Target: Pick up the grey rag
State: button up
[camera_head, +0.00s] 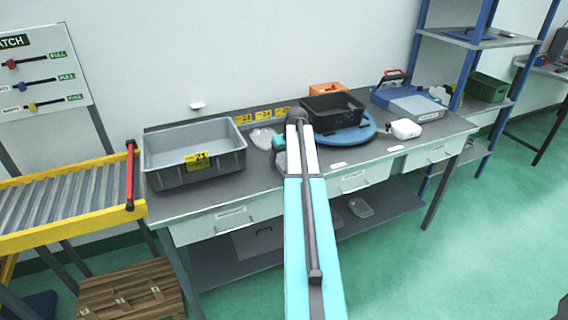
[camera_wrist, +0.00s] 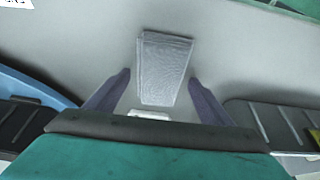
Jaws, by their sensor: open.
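The grey rag (camera_wrist: 163,68) lies folded into a flat, narrow block on the grey bench top in the wrist view. My gripper (camera_wrist: 158,78) is open above it, with one dark finger on each side of the rag in the picture. I cannot tell whether the fingers are down at the rag's height. The rag's near end lies close to the gripper's palm, where a small white piece shows.
A grey bin (camera_head: 195,162) with a yellow label stands left on the bench (camera_head: 197,198). A black tray (camera_head: 333,108) sits on a blue round plate (camera_head: 362,134) to the right. A clear item (camera_head: 262,137) lies behind. A white object (camera_head: 405,129) is farther right.

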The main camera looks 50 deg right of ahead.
aim_at(283, 159)
dwell(0.5)
jog(key=c, duration=1.2)
jog(key=shift+r+b, duration=0.65)
jog(key=shift+r, duration=0.95)
jog(key=s+a+b, duration=0.1)
jog(key=s+a, duration=0.2)
jog(key=a, duration=0.1)
jog(key=s+a+r+b, duration=0.1)
jog(key=s+a, duration=0.2)
jog(key=a, duration=0.1)
jog(key=s+a+b, duration=0.1)
jog(key=s+a, duration=0.3)
jog(key=shift+s+a+r, duration=0.1)
jog(key=shift+a+r, duration=0.05)
jog(key=shift+r, duration=0.2)
